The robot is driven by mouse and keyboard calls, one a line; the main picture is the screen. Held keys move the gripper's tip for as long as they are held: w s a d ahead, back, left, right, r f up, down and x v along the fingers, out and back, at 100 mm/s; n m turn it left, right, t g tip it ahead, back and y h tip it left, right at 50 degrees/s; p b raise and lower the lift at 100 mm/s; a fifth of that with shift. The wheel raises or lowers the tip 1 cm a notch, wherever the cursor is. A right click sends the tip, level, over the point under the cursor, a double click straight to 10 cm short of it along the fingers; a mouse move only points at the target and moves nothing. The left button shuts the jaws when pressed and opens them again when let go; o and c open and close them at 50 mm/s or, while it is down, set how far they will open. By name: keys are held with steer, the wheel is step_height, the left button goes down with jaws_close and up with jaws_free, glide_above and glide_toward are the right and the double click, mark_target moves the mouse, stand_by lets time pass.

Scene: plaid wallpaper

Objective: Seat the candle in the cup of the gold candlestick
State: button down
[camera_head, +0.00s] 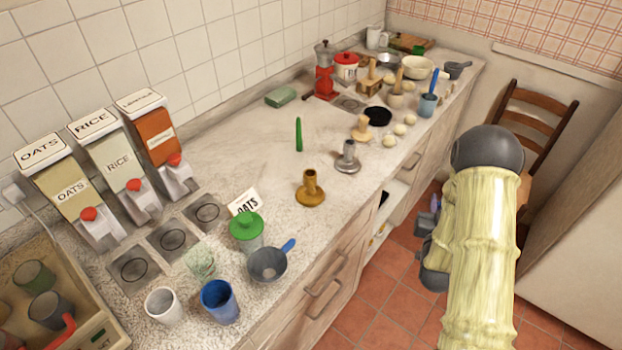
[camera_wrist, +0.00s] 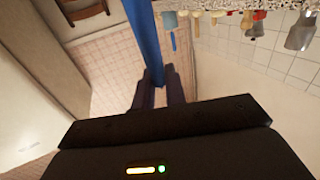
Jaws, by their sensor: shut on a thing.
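The gold candlestick (camera_head: 310,190) stands upright on the counter, left of my arm, and its cup looks empty. My gripper (camera_wrist: 160,88) is shut on a long blue candle (camera_wrist: 143,38), which sticks out beyond the fingers in the wrist view. In the head view my gripper hangs beside my arm, to the right of the counter front. A small bluish end of the candle (camera_head: 435,203) shows there. Most of the candle is hidden by my arm. The candle is well apart from the candlestick.
A grey candlestick (camera_head: 347,158) and a wooden one (camera_head: 362,130) stand behind the gold one. A green candle-like stick (camera_head: 298,134) stands behind and left. A wooden chair (camera_head: 540,125) stands right.

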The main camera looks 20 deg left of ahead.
steer(key=s+a+r+n+g+y+p, duration=0.1)
steer(key=a+r+n+g+y+p, duration=0.1)
steer(key=a+r, duration=0.6)
steer(key=s+a+r+n+g+y+p, duration=0.1)
steer(key=a+r+y, duration=0.6)
steer(key=a, duration=0.7)
steer(key=s+a+r+n+g+y+p, duration=0.1)
steer(key=a+r+n+g+y+p, duration=0.2)
steer(key=a+r+n, duration=0.3)
steer(key=a+r+y+p, duration=0.1)
steer(key=a+r, duration=0.2)
steer(key=a, duration=0.2)
steer(key=shift+s+a+n+p, duration=0.3)
steer(key=shift+a+p, duration=0.05)
steer(key=shift+f+p, duration=0.6)
steer(key=shift+f, duration=2.2)
steer(key=shift+f+p, duration=0.45)
steer(key=shift+f, duration=1.65)
steer(key=shift+f, duration=0.1)
